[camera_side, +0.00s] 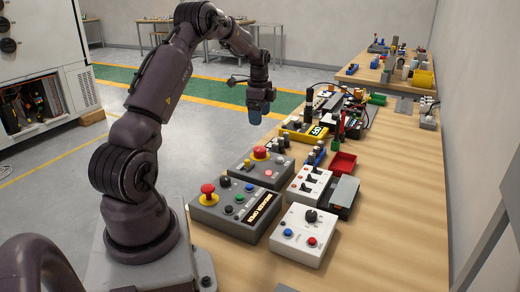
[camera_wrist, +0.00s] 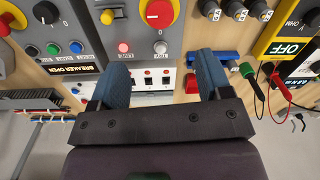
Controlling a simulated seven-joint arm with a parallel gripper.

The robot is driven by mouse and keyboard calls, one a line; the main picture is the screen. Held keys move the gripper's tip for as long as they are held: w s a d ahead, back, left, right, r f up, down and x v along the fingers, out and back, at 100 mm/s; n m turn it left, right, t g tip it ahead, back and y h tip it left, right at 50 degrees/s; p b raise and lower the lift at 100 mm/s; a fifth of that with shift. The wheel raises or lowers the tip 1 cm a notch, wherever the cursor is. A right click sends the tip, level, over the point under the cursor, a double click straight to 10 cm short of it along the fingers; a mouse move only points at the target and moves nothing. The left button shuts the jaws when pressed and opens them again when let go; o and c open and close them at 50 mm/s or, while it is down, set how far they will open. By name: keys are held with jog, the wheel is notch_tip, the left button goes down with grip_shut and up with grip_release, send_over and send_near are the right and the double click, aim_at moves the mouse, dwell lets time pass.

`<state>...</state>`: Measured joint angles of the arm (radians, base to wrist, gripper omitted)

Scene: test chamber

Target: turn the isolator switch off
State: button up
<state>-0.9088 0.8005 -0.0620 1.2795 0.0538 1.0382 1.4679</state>
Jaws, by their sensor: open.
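No label in view clearly names the isolator switch. A black rotary knob (camera_wrist: 46,12) with a 0 mark sits on the grey breaker box (camera_side: 235,208) labelled BREAKER OPEN. Another black knob (camera_side: 310,215) is on a white box (camera_side: 297,243) at the front. My gripper (camera_side: 255,119) is open and empty, hanging above and apart from the boxes, behind them in the side view. In the wrist view my gripper (camera_wrist: 162,64) shows its blue fingers spread wide.
A white panel with black toggles (camera_side: 310,183) stands beside the grey boxes. A yellow meter (camera_wrist: 289,40) reading OFF, with red and black leads, and a red tray (camera_side: 343,163) lie nearby. The wooden table (camera_side: 400,210) is bare at the right.

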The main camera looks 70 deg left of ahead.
aim_at(260, 149)
notch_tip(260, 149, down, 13)
jog(key=shift+a+r, duration=0.15)
jog(key=shift+r, duration=0.05)
dwell(0.3)
jog(key=c, duration=0.9)
